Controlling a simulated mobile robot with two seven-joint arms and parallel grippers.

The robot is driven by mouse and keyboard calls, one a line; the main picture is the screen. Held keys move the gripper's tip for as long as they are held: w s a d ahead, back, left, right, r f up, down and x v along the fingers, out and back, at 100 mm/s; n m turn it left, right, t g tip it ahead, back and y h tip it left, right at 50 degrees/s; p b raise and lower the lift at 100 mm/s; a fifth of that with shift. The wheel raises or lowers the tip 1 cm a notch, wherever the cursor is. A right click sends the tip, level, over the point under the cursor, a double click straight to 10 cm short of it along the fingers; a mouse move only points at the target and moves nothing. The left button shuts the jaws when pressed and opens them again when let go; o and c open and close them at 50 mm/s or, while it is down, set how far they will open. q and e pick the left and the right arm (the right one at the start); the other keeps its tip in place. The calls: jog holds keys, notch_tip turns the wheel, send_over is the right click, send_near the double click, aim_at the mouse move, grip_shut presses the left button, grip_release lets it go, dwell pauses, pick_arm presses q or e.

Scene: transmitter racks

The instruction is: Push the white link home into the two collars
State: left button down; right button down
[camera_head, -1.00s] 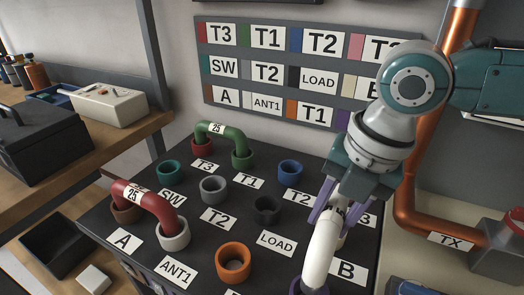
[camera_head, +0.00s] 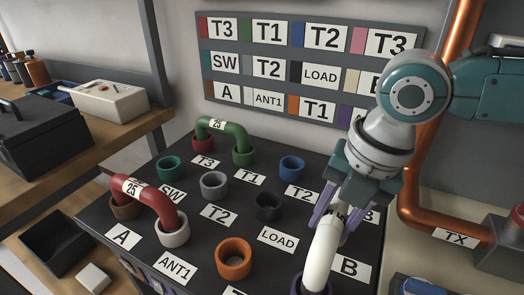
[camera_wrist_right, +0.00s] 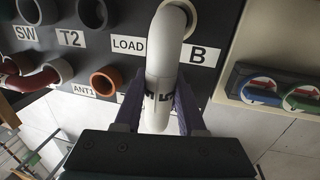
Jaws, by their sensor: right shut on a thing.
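The white link (camera_head: 322,250) is a curved white tube with dark lettering. My right gripper (camera_head: 334,212), with purple fingers, is shut on it. In the right wrist view the fingers flank the link (camera_wrist_right: 160,75) on both sides. In the head view its near end is at the purple collar (camera_head: 297,284) at the bottom edge; how deep it sits cannot be told. The other end is hidden behind my gripper. My left gripper is not in view.
A red link (camera_head: 150,198) and a green link (camera_head: 222,130) bridge other collars on the black panel. Open orange (camera_head: 234,260), black (camera_head: 267,207), grey, teal and blue collars stand nearby. A copper pipe (camera_head: 420,190) runs at the right, close to my arm.

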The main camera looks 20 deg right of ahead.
jog(key=shift+f+b, duration=0.75)
jog(key=shift+f, duration=0.45)
jog(key=shift+c, duration=2.1)
grip_release()
jog(key=r, duration=0.3)
jog(key=s+d+r+p, duration=0.1)
jog(key=r, duration=0.5)
jog(key=shift+s+d+r, duration=0.15)
jog(key=shift+s+r, duration=0.1)
jog(key=shift+r, duration=0.1)
